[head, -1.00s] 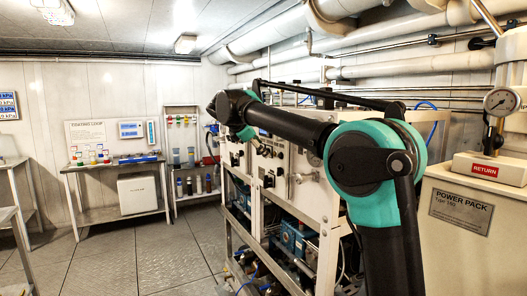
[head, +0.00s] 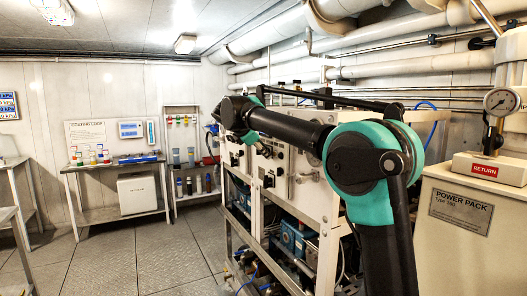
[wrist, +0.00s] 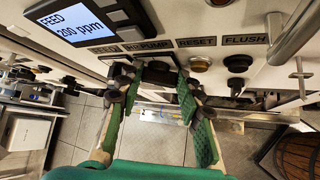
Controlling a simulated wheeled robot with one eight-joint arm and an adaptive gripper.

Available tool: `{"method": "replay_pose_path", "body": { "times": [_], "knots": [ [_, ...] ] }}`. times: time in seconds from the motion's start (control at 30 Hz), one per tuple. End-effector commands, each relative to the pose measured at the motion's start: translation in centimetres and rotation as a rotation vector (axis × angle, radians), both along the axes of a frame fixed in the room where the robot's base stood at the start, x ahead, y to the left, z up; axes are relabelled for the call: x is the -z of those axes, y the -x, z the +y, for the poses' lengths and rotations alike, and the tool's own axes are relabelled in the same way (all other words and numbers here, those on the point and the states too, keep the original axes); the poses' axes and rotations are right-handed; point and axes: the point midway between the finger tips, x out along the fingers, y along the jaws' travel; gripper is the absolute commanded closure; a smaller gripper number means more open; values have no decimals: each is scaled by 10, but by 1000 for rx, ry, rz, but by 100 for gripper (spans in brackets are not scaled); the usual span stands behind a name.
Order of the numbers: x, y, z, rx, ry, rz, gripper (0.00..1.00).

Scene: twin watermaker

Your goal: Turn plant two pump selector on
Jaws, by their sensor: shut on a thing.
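In the wrist view, a cream control panel (wrist: 275,88) carries the labels FEED, RO PUMP, RESET and FLUSH. A dark selector knob (wrist: 158,62) sits below the RO PUMP label (wrist: 147,45). My gripper (wrist: 157,80), with green pads and dark tips, is shut on this knob from the front. The tips cover much of the knob, so its pointing direction cannot be read. No plant number is readable here. In the head view, my gripper is at the front of the white-panelled rack (head: 312,190), too small and dark to make out.
An amber button (wrist: 201,63) and a black FLUSH knob (wrist: 238,64) sit right of the held knob. A display (wrist: 78,22) reads FEED 200 ppm. A metal handle (wrist: 296,32) stands out at right. The power pack (head: 465,225) stands right of my arm; floor (head: 150,255) at left is clear.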

Motion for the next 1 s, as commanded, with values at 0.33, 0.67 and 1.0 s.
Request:
{"method": "replay_pose_path", "body": {
  "times": [0.33,0.67,1.0],
  "knots": [
    [1,2,-1,0,-36,-52,93],
    [5,4,-2,-2,-172,-255,93],
    [11,6,-3,-2,-350,-521,93]
  ]
}}
